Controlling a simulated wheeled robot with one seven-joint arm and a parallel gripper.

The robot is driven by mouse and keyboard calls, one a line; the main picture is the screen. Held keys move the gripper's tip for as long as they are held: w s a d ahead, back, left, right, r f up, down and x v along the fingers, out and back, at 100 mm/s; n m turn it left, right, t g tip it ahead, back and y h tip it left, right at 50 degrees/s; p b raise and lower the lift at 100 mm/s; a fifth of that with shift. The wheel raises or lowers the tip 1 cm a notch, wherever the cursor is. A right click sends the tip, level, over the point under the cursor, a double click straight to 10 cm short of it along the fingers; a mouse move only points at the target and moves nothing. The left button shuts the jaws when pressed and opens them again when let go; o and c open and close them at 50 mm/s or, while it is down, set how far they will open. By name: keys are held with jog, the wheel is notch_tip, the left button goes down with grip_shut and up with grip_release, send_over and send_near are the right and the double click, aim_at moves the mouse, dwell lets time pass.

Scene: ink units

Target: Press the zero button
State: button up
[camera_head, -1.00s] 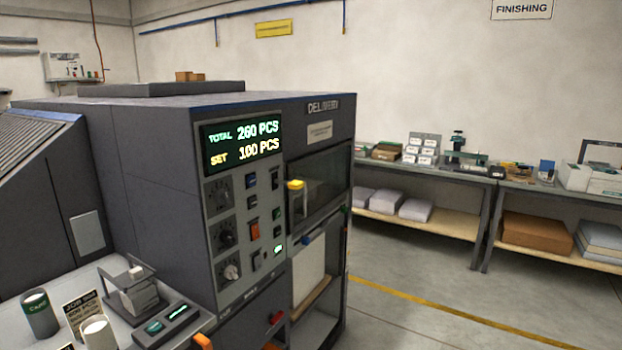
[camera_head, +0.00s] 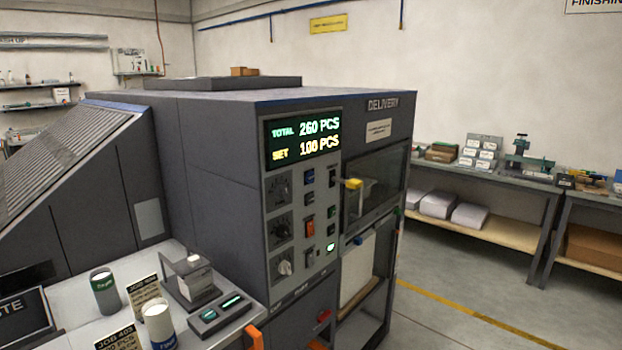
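The control panel (camera_head: 303,215) is on the end of the dark grey press delivery unit (camera_head: 225,150). Its display (camera_head: 302,138) reads TOTAL 260 PCS and SET 100 PCS. Below it are several dials on the left and several small buttons and switches (camera_head: 309,201) on the right, including an orange-red rocker (camera_head: 310,226) and a lit green one (camera_head: 331,247). Their labels are too small to read, so I cannot tell which is the zero button. My gripper is not in view.
A grey table at lower left holds cans (camera_head: 104,291), job cards (camera_head: 147,291), a small stand (camera_head: 191,280) and a device with a green display (camera_head: 218,311). An orange part (camera_head: 255,338) juts up by the table's right end. Benches stand at right; floor before them is clear.

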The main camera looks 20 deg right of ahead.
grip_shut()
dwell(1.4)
